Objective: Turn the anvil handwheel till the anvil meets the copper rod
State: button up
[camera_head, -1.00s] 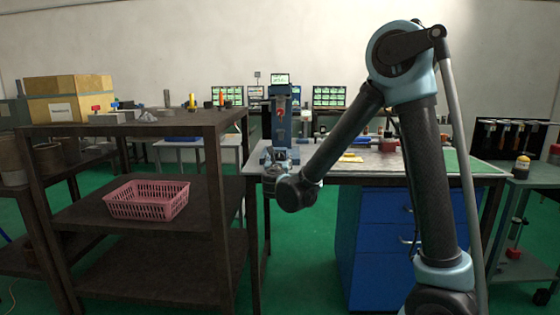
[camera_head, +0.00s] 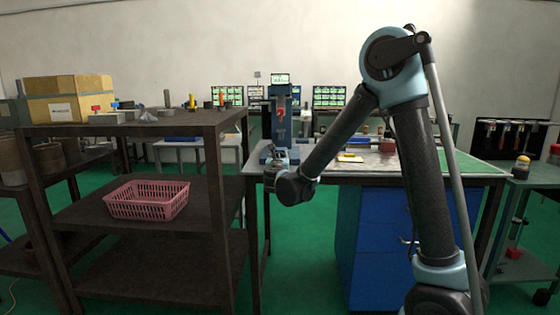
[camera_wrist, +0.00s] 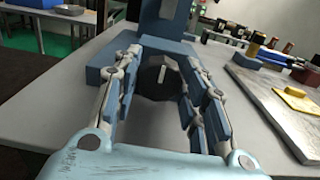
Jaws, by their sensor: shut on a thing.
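The blue press-like machine (camera_head: 281,115) stands on the left end of the grey workbench. Its blue base shows in the wrist view (camera_wrist: 207,48). A dark, faceted handwheel (camera_wrist: 157,88) with a pale stripe sits on the front of that base. My gripper (camera_wrist: 161,76) reaches it from the front, one finger on each side, and is shut on the wheel. In the head view, my gripper (camera_head: 277,156) is small and partly hidden by my own arm. The anvil and the copper rod cannot be made out in either view.
The workbench top (camera_wrist: 220,120) is clear to the right of my gripper, up to a grey plate with a yellow piece (camera_wrist: 297,99). A dark shelf rack (camera_head: 225,180) with a pink basket (camera_head: 148,200) stands close on the left. Blue drawers (camera_head: 385,240) are under the bench.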

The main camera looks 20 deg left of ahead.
jog(key=shift+d+m, duration=0.1)
jog(key=shift+m, duration=0.4)
jog(key=m, duration=0.3)
jog(key=shift+d+m, duration=0.1)
jog(key=shift+m, duration=0.2)
jog(key=shift+d+f+m, duration=0.1)
jog(key=shift+m, duration=2.3)
jog(key=o, duration=1.1)
jog(key=shift+c, duration=0.2)
